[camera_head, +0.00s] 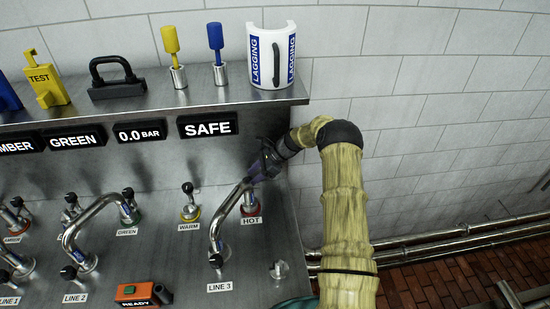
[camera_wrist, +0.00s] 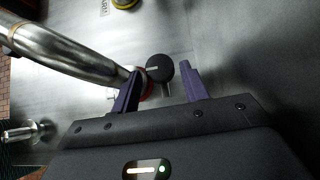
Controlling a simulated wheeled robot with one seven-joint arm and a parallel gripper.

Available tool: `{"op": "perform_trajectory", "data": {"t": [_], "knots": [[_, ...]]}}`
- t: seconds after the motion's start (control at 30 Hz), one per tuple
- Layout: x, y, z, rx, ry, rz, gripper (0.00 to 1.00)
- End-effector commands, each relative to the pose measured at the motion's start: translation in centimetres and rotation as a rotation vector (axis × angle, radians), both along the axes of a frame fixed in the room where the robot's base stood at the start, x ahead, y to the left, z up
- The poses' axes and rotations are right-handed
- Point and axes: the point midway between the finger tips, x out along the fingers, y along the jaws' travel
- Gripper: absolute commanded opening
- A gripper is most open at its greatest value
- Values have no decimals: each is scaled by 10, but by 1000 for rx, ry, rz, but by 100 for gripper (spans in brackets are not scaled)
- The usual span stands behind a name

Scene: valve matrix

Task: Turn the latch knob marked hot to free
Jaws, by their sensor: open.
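The hot latch's black round knob (camera_wrist: 160,68), with a pale mark on its face, lies between my gripper's two purple fingers in the wrist view. Part of a red ring (camera_wrist: 148,88) shows below it, behind the left finger. In the head view the red ring (camera_head: 250,211) sits above the label HOT (camera_head: 252,221), and my gripper (camera_head: 256,172) covers the knob. My gripper is open, its fingertips (camera_wrist: 160,70) on either side of the knob. I cannot tell whether either finger touches it.
A bent metal pipe (camera_head: 228,212) runs from LINE 3 up to the hot fitting, close beside my left finger in the wrist view (camera_wrist: 70,50). The warm knob (camera_head: 188,188) stands to the left. A SAFE display (camera_head: 208,125) and a shelf with tools are above.

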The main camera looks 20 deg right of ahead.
Motion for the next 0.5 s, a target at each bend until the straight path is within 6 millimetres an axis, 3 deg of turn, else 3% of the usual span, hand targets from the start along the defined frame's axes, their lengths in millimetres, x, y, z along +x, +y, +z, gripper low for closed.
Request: {"op": "perform_trajectory", "data": {"t": [0.5], "knots": [[-13, -73, 71, -4, -4, -3, 45]]}}
